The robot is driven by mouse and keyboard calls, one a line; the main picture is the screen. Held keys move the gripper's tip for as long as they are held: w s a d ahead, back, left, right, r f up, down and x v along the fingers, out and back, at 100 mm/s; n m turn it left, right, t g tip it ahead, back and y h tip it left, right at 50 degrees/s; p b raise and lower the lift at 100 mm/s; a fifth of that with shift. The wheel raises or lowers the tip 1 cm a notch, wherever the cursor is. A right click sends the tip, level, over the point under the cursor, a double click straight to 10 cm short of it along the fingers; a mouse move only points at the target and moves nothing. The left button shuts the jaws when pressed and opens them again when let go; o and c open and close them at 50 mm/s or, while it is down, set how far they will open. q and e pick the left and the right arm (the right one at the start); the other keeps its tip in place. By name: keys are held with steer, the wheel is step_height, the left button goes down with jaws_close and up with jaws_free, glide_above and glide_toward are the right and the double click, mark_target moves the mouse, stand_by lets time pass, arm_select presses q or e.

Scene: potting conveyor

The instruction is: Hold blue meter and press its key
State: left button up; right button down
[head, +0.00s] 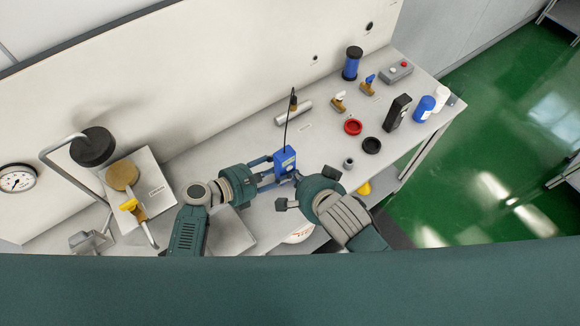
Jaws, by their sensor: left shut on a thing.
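The blue meter (286,160) is a small box with a light label on its face, held above the bench in the middle of the head view. A thin black cable or stem rises from its top. My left gripper (276,171) is shut on the meter, coming from its left side. My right gripper (305,186) is just below and right of the meter, with its two fingers spread apart and nothing seen between them. The meter's key is too small to make out, and I cannot tell if the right gripper touches the meter.
On the bench (245,138) behind are a metal cylinder (294,113), a red ring (353,127), a black ring (371,145) and brass valves. A black device (397,112) and blue bottle (424,108) stand right. A grey fitting (348,163) lies near the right gripper.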

stand_by(0.6)
steer(key=shift+w+a, duration=0.25)
steer(key=shift+w, duration=0.05)
steer(key=shift+w+a, duration=0.2)
steer(key=shift+w, duration=0.15)
stand_by(0.5)
stand_by(0.3)
steer(key=shift+s+d, duration=0.5)
steer(key=shift+s, duration=0.2)
steer(key=shift+s+d, duration=0.45)
steer(key=shift+s, duration=0.25)
steer(key=shift+s+d, duration=0.45)
steer(key=shift+s, duration=0.25)
steer(key=shift+s+d, duration=0.45)
steer(key=shift+s, duration=0.25)
